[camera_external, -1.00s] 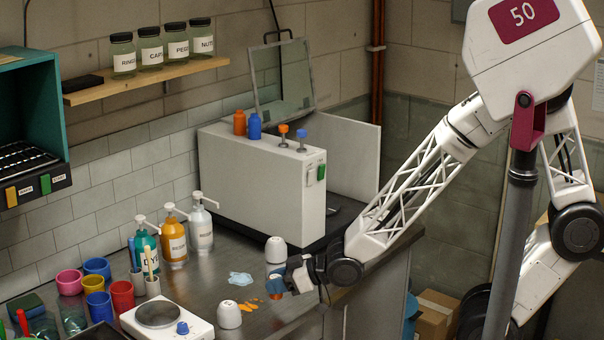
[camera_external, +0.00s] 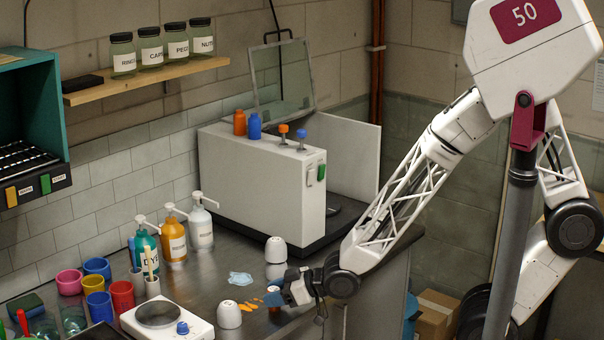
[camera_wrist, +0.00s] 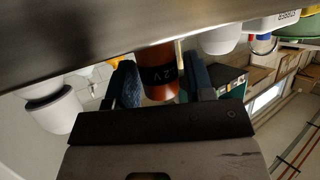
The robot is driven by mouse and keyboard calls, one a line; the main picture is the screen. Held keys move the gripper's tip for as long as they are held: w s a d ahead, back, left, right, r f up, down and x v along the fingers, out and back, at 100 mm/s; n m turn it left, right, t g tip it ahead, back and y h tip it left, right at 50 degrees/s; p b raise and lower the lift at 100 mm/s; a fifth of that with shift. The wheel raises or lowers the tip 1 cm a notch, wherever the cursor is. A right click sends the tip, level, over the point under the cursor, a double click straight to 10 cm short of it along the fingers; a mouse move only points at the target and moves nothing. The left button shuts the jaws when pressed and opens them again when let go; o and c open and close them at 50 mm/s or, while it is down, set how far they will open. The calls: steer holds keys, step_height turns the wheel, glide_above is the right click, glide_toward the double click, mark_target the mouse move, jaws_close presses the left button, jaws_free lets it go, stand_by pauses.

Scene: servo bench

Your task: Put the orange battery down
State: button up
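The orange battery (camera_wrist: 158,84), with a dark band marked with white letters, stands between my gripper's two blue fingertips in the wrist view, where the bench is at the top. My gripper (camera_wrist: 164,82) looks open: a narrow gap shows between the battery and the right finger, while the left finger overlaps its edge. In the external view my gripper (camera_external: 274,299) is low at the bench's front edge. Only a little of the battery (camera_external: 274,308) shows beneath the fingertips. It appears upright on the bench; its contact with the surface is hard to see.
A hot plate (camera_external: 165,322) is further left.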

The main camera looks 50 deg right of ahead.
steer(key=shift+o, duration=0.8)
steer(key=shift+r, duration=0.1)
steer(key=shift+v, duration=3.9)
